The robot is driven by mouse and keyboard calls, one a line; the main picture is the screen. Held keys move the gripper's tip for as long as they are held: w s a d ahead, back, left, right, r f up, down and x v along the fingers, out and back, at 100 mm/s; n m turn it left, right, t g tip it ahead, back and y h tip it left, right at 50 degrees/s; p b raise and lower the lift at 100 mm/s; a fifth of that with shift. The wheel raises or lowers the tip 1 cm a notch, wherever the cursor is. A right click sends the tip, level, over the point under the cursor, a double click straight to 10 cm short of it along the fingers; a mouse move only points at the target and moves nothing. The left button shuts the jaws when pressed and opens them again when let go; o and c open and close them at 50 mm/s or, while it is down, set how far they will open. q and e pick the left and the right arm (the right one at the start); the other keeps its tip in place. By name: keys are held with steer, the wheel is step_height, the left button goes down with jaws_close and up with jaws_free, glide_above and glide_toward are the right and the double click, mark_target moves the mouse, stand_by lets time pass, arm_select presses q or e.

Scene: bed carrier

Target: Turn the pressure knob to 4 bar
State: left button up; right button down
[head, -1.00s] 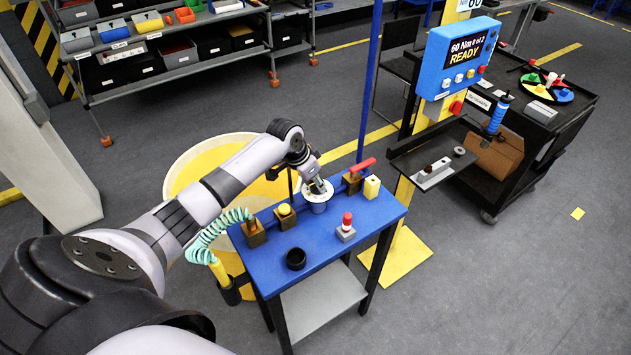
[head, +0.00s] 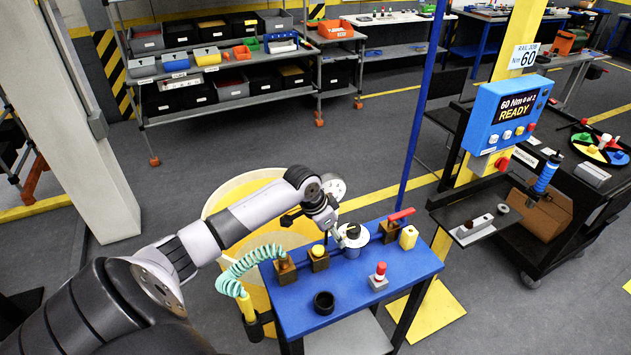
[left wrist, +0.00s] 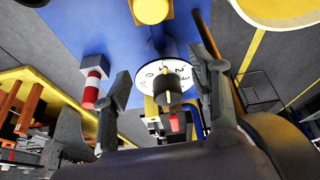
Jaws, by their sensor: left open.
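The pressure knob (head: 352,231) is dark and sits on a round white dial (head: 361,241) on the blue bench. In the left wrist view the knob (left wrist: 167,90) stands out from the middle of the white dial (left wrist: 153,71), which carries black numbers. I cannot read for sure which number the knob points to. My left gripper (head: 335,217) is just up and left of the knob in the head view. In the left wrist view its two fingers (left wrist: 164,75) are spread, one on each side of the knob, with gaps and nothing held. My right gripper is not in view.
On the blue bench (head: 400,272) are a red valve handle (head: 401,214), a yellow block (head: 408,237), a red-topped part (head: 380,271), a black ring (head: 324,302) and a yellow button (head: 318,250). A coiled teal hose (head: 245,262) hangs at the left. A blue display (head: 507,112) reads READY.

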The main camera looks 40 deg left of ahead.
arm_select(q)
steer(key=s, duration=0.2)
steer(key=s+a, duration=0.1)
steer(key=s, duration=0.1)
steer(key=s+a, duration=0.1)
steer(key=s, duration=0.1)
